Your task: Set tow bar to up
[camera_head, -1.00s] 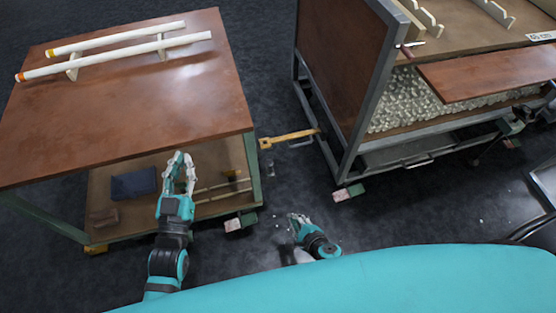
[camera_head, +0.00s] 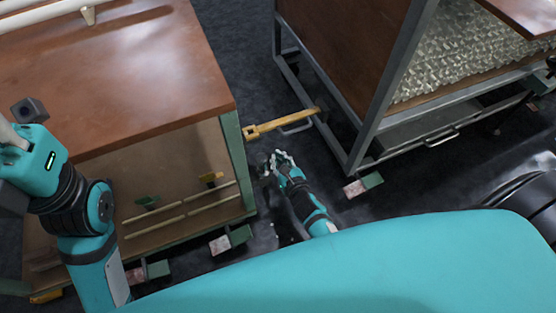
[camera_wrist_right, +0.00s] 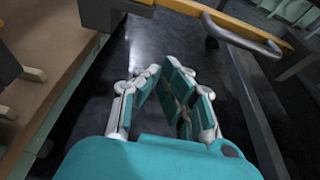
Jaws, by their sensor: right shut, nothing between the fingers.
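The yellow tow bar (camera_head: 285,122) reaches out leftward from the low frame of the right-hand cart, close to level, with its eye end near the left table's leg. A grey loop handle (camera_head: 298,128) shows along its side. In the right wrist view the tow bar (camera_wrist_right: 235,24) crosses the top, with the grey loop beside it. My right gripper (camera_head: 280,157) is shut and empty, just on the near side of the tow bar and apart from it; its fingertips (camera_wrist_right: 161,70) show in the wrist view. My left arm is raised at the left edge; its fingers cannot be made out.
The brown-topped left table (camera_head: 150,75) has a lower shelf (camera_head: 170,180) and a green leg (camera_head: 238,165) close to my right gripper. The right-hand cart (camera_head: 350,50) carries glass tubing (camera_head: 460,50). A narrow strip of dark floor lies between them.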

